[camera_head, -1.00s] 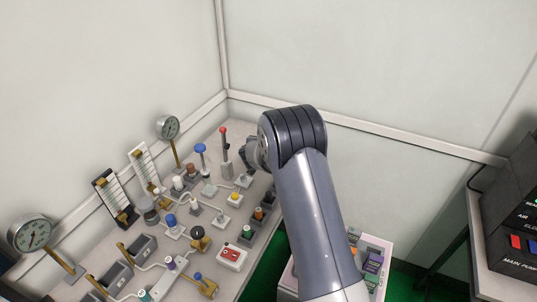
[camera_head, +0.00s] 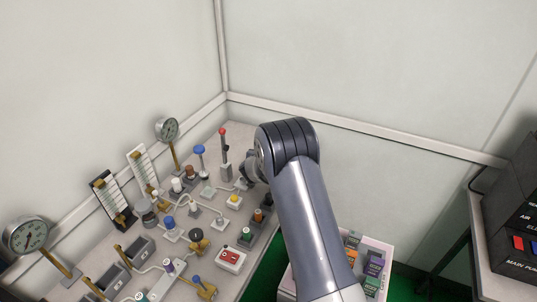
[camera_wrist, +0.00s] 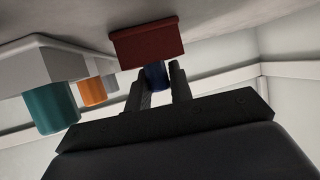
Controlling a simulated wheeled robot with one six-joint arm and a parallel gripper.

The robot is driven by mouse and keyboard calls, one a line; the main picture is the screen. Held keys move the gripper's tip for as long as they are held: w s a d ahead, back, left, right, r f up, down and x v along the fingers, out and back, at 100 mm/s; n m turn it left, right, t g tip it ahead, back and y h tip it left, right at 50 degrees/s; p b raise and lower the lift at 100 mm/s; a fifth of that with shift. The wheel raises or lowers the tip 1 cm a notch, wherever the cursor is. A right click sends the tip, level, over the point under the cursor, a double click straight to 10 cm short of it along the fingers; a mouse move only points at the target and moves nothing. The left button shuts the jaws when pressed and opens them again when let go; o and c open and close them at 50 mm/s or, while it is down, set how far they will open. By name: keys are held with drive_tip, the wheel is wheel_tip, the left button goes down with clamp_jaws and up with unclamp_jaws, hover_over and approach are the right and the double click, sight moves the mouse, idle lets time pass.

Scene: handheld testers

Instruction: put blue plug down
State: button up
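In the wrist view, which shows the table upside down, the blue plug (camera_wrist: 156,74) is a short dark blue cylinder. My gripper (camera_wrist: 158,78) has one dark finger on each side of it and looks shut on it. A dark red block (camera_wrist: 147,43) sits at the plug's far end, against or close to the tabletop; whether it rests there I cannot tell. In the head view my arm's wrist hides the fingertips, the plug and the block, near the right side of the table (camera_head: 237,131).
In the wrist view a teal cylinder (camera_wrist: 50,98) on a grey block (camera_wrist: 38,62) and an orange cylinder (camera_wrist: 92,91) stand to the left. In the head view gauges, valves and switches crowd the table. A pale bin (camera_head: 378,246) of small blocks stands right of my arm.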

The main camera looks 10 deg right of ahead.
drive_tip(key=o, duration=0.3)
drive_tip(key=shift+s+f, duration=0.1)
drive_tip(key=shift+f, duration=0.2)
drive_tip(key=shift+s+r, duration=0.1)
drive_tip(key=shift+r, duration=0.25)
drive_tip(key=v, duration=1.1)
drive_tip(key=shift+s+a+r, duration=0.15)
drive_tip(key=shift+s+r, duration=0.05)
drive_tip(key=shift+r, duration=0.15)
drive_tip(key=x, duration=0.6)
drive_tip(key=f+x, duration=0.1)
drive_tip(key=x, duration=0.5)
drive_tip(key=shift+f, duration=0.1)
wheel_tip(320, 180, up, 3)
drive_tip(key=shift+f+p, duration=0.25)
drive_tip(key=shift+p, duration=0.1)
drive_tip(key=shift+r, duration=0.3)
